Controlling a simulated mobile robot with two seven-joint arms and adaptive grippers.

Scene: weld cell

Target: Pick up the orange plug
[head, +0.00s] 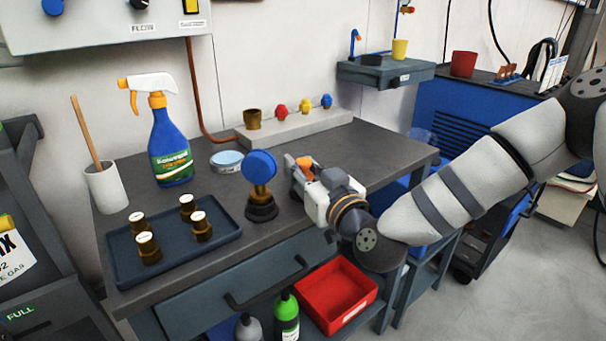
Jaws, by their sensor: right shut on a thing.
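The orange plug (303,173) shows at the fingertips of my right gripper (300,178), above the right part of the grey workbench (330,156). My right gripper is shut on it, with the arm coming in from the right. The gripper hides part of the plug, and I cannot tell whether the plug touches the bench. My left gripper is not in view.
A blue-topped brass piece (260,170) stands just left of the gripper. Behind are a pale block (330,122) with red, yellow and blue plugs, a blue-white tin (227,161) and a spray bottle (170,145). A dark tray (180,262) holds several brass fittings.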

